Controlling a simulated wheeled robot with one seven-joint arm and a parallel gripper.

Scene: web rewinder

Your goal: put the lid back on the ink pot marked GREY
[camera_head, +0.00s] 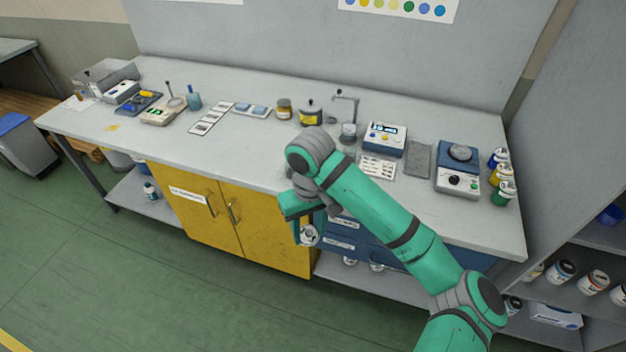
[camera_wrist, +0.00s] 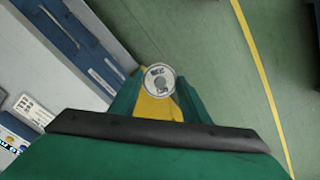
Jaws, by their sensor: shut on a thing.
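My gripper (camera_head: 307,222) hangs in front of the bench's front edge, beside the blue drawers, at about drawer height. It is shut on a round piece with a white rim, a grey middle and dark marks (camera_head: 308,236). It looks like a lid, though I cannot tell whether a pot is under it. In the wrist view the round piece (camera_wrist: 159,80) sits between the fingertips, face to the camera; its marks are too small to read. I cannot make out a pot marked GREY. Blue, yellow and green ink pots (camera_head: 501,176) stand at the bench's right end.
The bench (camera_head: 245,157) carries an amber jar (camera_head: 284,108), a dark pot with a yellow label (camera_head: 310,113), a blue-and-white meter (camera_head: 384,138) and a scale (camera_head: 458,168). Yellow cabinet doors (camera_head: 235,230) are left of my gripper. More pots (camera_head: 594,282) stand on the right shelf.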

